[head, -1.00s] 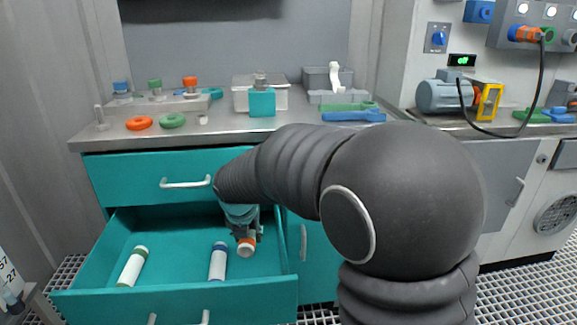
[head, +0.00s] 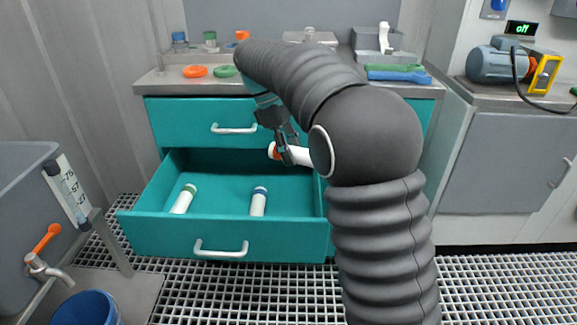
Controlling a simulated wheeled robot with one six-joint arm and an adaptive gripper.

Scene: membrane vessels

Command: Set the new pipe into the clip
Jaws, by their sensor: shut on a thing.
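The pipe in my gripper is a white cylinder (head: 300,155) with an orange band near its left end. My gripper (head: 284,140) is shut on it and holds it above the right part of the open drawer (head: 222,232). The pipe lies roughly level, and its right end is hidden behind my arm. Two other white pipes lie in the drawer: a green-banded one (head: 183,202) at the left and a blue-banded one (head: 258,204) near the middle. I cannot make out the clip in this view.
The bench (head: 165,82) above the drawer carries orange (head: 195,71) and green (head: 224,71) rings. At the left stand a grey tank (head: 25,170) with an orange-handled tap (head: 47,238) and a blue bucket (head: 88,307). Grated floor (head: 235,290) is free in front.

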